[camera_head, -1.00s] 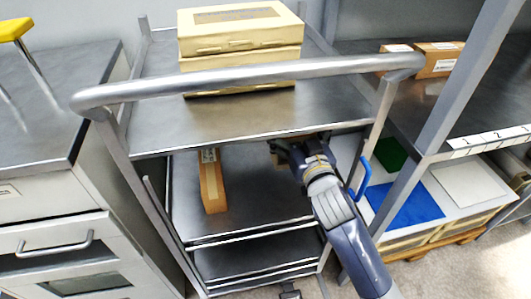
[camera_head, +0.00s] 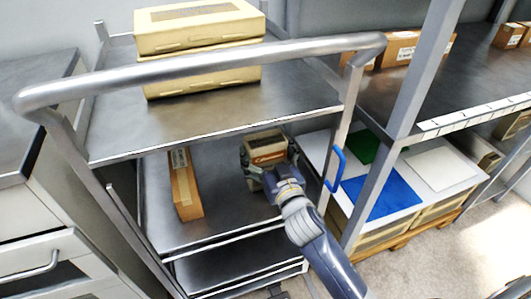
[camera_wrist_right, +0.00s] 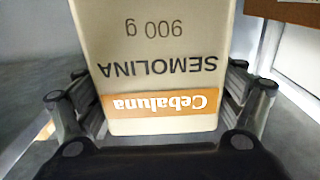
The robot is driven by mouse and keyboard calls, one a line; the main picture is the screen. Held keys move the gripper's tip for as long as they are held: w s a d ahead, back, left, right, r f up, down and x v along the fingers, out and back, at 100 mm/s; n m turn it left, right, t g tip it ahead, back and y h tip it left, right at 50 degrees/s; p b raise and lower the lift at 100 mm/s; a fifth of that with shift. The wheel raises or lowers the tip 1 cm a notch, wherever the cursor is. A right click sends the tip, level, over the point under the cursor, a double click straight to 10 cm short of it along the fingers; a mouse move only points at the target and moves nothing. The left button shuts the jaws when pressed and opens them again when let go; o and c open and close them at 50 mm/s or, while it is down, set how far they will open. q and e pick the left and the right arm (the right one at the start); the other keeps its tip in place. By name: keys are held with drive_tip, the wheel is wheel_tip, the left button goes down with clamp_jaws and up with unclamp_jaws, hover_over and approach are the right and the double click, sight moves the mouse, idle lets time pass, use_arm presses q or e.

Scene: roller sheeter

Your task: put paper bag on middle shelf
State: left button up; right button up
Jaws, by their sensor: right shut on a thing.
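The paper bag (camera_head: 265,148) is cream with an orange band. In the right wrist view its upside-down print reads "Cebaluna SEMOLINA 900 g" (camera_wrist_right: 155,55). My right gripper (camera_head: 266,170) is shut on the bag, with fingers on both sides of it. The bag is over the right part of the trolley's middle shelf (camera_head: 225,215), below the front edge of the top shelf. I cannot tell whether its base touches the shelf. My left gripper is not in view.
A long brown box (camera_head: 185,187) lies on the middle shelf, left of the bag. Cream boxes (camera_head: 200,32) are stacked on the top shelf (camera_head: 220,110). The trolley's handle bar (camera_head: 200,68) crosses in front. A rack post (camera_head: 420,80) and blue handle (camera_head: 335,170) stand to the right.

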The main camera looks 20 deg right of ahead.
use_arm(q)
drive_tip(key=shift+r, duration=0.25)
use_arm(e)
drive_tip(key=o, duration=1.7)
drive_tip(key=shift+f, duration=0.15)
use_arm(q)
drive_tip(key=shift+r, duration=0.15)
use_arm(e)
drive_tip(key=shift+s, duration=0.25)
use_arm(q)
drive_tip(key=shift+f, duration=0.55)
use_arm(e)
drive_tip(key=shift+s+d, duration=0.15)
drive_tip(key=shift+s, duration=2.75)
drive_tip(key=shift+s+d, duration=0.1)
drive_tip(key=shift+s, duration=2.8)
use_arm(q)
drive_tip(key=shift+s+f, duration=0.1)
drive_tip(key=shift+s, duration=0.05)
